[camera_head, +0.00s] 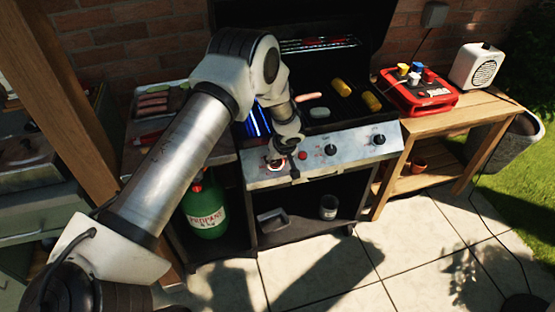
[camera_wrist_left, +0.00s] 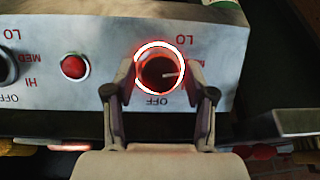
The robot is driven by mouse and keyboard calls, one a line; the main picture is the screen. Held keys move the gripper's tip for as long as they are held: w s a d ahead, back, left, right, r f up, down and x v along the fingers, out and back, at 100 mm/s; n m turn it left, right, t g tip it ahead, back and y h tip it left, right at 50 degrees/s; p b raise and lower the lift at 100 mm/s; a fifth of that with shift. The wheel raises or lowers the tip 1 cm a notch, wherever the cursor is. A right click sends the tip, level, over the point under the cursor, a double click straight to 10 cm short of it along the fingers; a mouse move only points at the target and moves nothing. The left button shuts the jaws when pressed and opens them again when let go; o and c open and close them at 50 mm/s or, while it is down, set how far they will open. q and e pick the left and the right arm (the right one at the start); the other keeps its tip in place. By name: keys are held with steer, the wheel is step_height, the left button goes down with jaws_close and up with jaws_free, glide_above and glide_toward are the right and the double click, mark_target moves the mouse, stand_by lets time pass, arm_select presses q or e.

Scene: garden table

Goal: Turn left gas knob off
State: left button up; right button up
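The left gas knob (camera_wrist_left: 160,72) is dark and ringed by a glowing red-white light on the grill's metal front panel. In the left wrist view its pale pointer mark aims to the right, toward the MED lettering, and OFF is printed on the gripper side. My left gripper (camera_wrist_left: 160,95) is at the knob with its fingers apart, one on each side; I cannot tell whether they touch it. In the head view my left gripper (camera_head: 276,166) covers most of the knob. My right gripper is not in view.
A red button (camera_head: 303,155) and two more knobs, one in the middle (camera_head: 331,150) and one at right (camera_head: 379,139), sit on the same panel. A green propane tank (camera_head: 205,208) stands below left. The paving in front is clear.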

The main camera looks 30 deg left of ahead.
arm_select(q)
steer(key=c, duration=0.6)
